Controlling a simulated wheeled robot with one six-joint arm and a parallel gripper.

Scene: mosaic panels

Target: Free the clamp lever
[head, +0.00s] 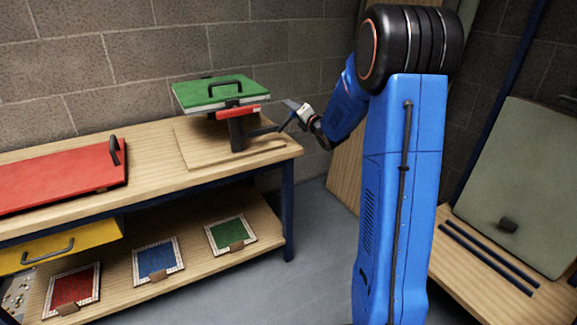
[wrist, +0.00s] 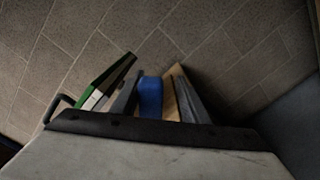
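A clamp stand with a dark post (head: 236,132) and a red bar (head: 240,112) stands on a wooden board on the bench. A green panel (head: 215,92) with a black handle lies flat on top of it. A dark lever (head: 264,130) sticks out from the post to the right. My gripper (head: 289,113) is at the lever's outer end; its fingers look apart. In the wrist view, a blue piece (wrist: 150,97), probably the lever's grip, shows between two grey fingers, with a gap on its right. The green panel's edge (wrist: 93,90) is left of them. Contact cannot be told.
A red panel (head: 62,178) with a black handle lies on the bench's left. A yellow drawer (head: 60,246) is below. Red, blue and green mosaics (head: 157,259) lie on the lower shelf. A grey-green board (head: 520,180) leans at the right. Open floor (head: 310,230) lies between.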

